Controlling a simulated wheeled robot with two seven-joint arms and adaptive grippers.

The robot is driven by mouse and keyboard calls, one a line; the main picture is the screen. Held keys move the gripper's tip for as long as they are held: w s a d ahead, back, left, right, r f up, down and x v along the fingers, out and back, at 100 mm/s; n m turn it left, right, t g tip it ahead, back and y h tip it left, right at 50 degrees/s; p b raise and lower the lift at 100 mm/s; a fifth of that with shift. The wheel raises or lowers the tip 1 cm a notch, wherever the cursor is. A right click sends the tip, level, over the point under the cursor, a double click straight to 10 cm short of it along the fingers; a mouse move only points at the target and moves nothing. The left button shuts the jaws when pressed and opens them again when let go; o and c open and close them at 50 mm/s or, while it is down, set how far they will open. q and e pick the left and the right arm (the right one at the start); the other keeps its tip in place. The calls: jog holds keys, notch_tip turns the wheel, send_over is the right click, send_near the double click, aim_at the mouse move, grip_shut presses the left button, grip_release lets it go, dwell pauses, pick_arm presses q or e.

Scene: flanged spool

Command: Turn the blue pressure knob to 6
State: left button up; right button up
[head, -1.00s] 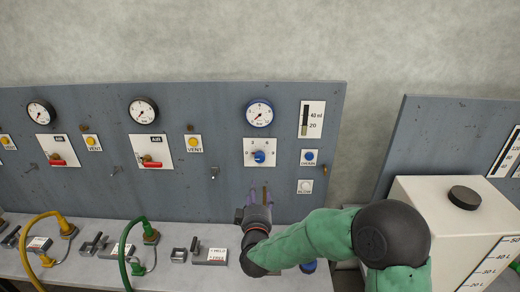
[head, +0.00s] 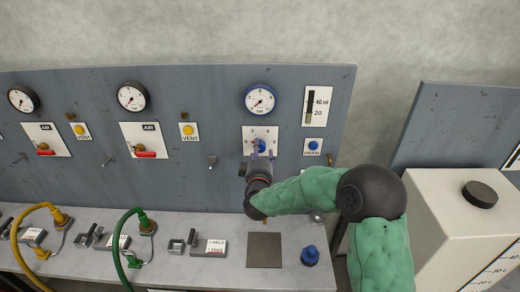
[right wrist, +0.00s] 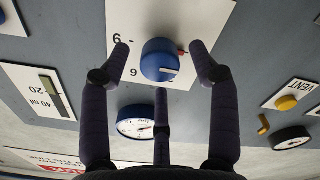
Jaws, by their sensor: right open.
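The blue pressure knob (head: 259,146) sits on a white numbered plate (head: 249,133) on the grey panel, below a blue-rimmed gauge (head: 260,99). My right gripper (head: 262,155) is in front of the knob, its fingers partly covering it. In the right wrist view, which looks upside down, the knob (right wrist: 161,58) lies between the spread fingers of the open gripper (right wrist: 161,60), with visible gaps on both sides. A small red mark shows beside the knob there. The numeral the knob points to is not clear. My left gripper is not in view.
A blue button (head: 313,146) on a white label is right of the knob plate. Below, the bench holds a dark square plate (head: 264,250) and a blue-capped item (head: 310,256). Red-handled valves and yellow vent buttons are to the left.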

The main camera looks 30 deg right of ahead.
jog(key=shift+x, duration=1.15)
jog(key=c, duration=1.1)
jog(key=shift+c, duration=0.2)
